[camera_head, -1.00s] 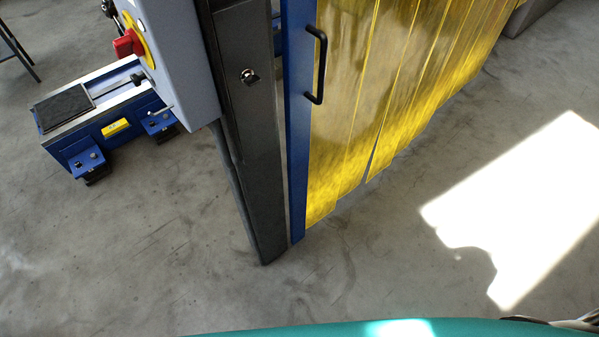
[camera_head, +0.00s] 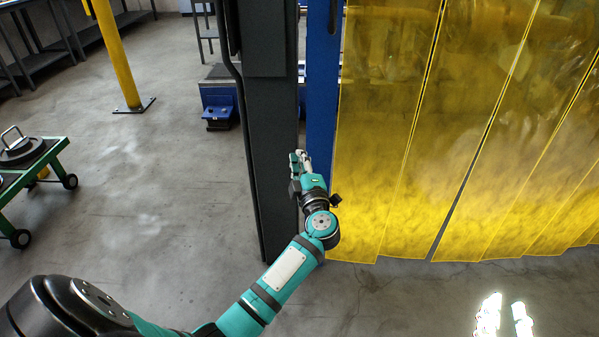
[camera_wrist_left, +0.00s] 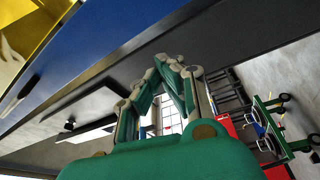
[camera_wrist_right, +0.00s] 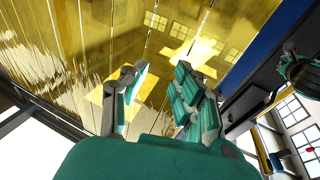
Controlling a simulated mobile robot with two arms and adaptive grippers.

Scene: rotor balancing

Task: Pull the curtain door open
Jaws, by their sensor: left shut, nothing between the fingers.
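The curtain door is a row of yellow translucent strips (camera_head: 390,150) beside a blue upright bar (camera_head: 322,90). A black handle (camera_head: 333,15) on this bar shows only partly at the top edge of the head view. My left gripper (camera_head: 299,158) is in front of the dark post and blue bar, below the handle. In the left wrist view its fingers (camera_wrist_left: 172,65) meet at the tips, shut and empty. My right gripper (camera_wrist_right: 162,72) is open and empty, facing the yellow strips. Its sunlit fingertips (camera_head: 505,315) show at the bottom right of the head view.
A dark post (camera_head: 270,130) stands just left of the blue bar. A yellow pole (camera_head: 115,55) and a green wheeled cart (camera_head: 35,185) are at the left. Bare concrete floor (camera_head: 150,190) lies between the cart and post.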

